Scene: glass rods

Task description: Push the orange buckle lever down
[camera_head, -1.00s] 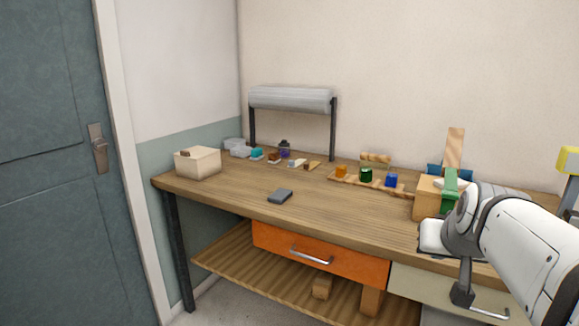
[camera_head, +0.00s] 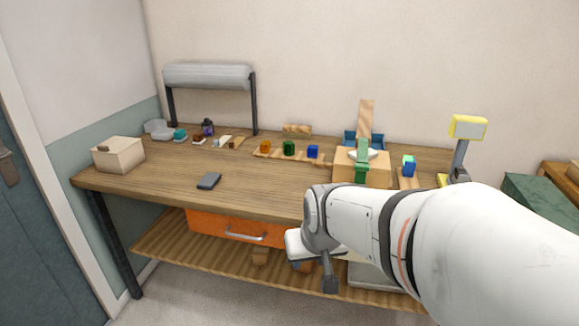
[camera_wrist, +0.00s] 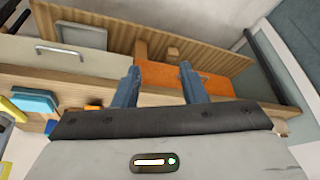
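I cannot clearly make out an orange buckle lever. A small orange piece (camera_head: 265,147) sits at the left of a wooden strip at the back of the table, beside a green piece (camera_head: 289,148) and a blue piece (camera_head: 313,152). Its shape is too small to tell. An orange bit (camera_wrist: 93,104) also shows in the wrist view, partly hidden by my gripper body. My gripper (camera_wrist: 158,68) has its two blue fingers apart with nothing between them. It is in front of the table edge, away from the orange piece, over the orange drawer front (camera_wrist: 205,75).
The wooden table (camera_head: 170,165) carries a cream box (camera_head: 118,154), a dark flat object (camera_head: 209,181) and a grey roll on posts (camera_head: 208,76). A wooden box (camera_head: 345,172) with a green part (camera_head: 361,160) stands right. The table's middle is mostly clear.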

